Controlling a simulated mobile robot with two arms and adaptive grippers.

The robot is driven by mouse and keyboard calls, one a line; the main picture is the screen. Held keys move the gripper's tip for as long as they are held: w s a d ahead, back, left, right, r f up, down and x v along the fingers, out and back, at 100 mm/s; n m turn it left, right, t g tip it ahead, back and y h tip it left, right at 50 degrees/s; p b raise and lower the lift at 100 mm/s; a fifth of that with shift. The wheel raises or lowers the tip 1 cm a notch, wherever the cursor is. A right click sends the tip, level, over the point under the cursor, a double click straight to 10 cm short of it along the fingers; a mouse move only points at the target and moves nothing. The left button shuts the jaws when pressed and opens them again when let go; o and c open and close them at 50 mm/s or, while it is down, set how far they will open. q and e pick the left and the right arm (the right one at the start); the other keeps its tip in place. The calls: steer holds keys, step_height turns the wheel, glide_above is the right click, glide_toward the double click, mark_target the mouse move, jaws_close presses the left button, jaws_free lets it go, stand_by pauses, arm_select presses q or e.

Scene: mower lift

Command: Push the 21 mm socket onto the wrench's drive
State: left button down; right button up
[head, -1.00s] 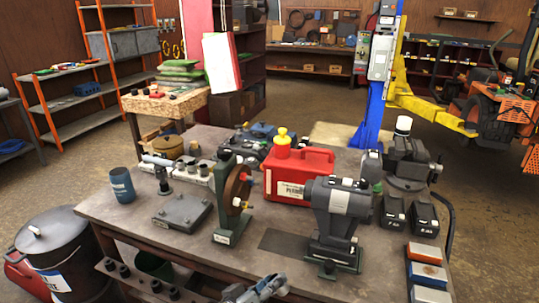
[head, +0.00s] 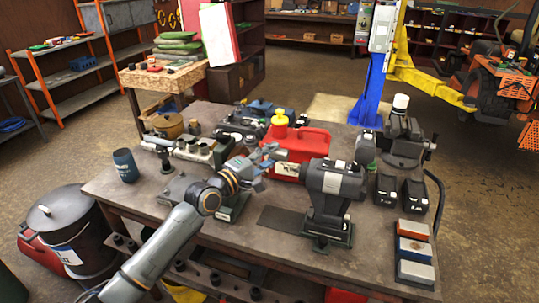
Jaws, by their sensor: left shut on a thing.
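My left gripper (head: 268,160) reaches in from the lower left, over the workbench (head: 275,222). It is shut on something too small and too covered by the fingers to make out. It shows in front of the red jug (head: 312,148) and to the left of the grey bench machine (head: 335,182). Several small dark socket-like pieces (head: 181,266) sit along the rail at the bench's front. I cannot read their sizes, and I cannot pick out the 21 mm socket or the wrench. My right gripper is not in view.
A dark blue cup (head: 125,165) stands at the bench's left. Black battery-like blocks (head: 414,194) and a rack of coloured blocks (head: 414,268) are on the right. A lidded bin (head: 68,228) stands left of the bench. The bench's front middle is fairly clear.

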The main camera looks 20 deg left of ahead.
arm_select(q)
steer(key=shift+d+f+b, duration=0.25)
steer(key=shift+d+f, duration=0.05)
steer(key=shift+f, duration=0.35)
steer(key=shift+d+f+b, duration=0.25)
steer(key=shift+d+f, duration=0.05)
steer(key=shift+f, duration=0.3)
steer(key=shift+d+f+b, duration=0.25)
steer(key=shift+d+f, duration=0.05)
steer(key=shift+f, duration=0.35)
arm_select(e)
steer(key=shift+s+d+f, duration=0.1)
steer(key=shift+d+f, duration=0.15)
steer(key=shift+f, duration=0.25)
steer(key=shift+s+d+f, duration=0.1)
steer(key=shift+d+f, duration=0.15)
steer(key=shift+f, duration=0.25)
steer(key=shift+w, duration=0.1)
arm_select(q)
steer(key=shift+s+p, duration=0.25)
steer(key=shift+p, duration=0.05)
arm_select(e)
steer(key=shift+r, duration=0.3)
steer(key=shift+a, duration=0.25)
arm_select(q)
steer(key=shift+d+p, duration=0.4)
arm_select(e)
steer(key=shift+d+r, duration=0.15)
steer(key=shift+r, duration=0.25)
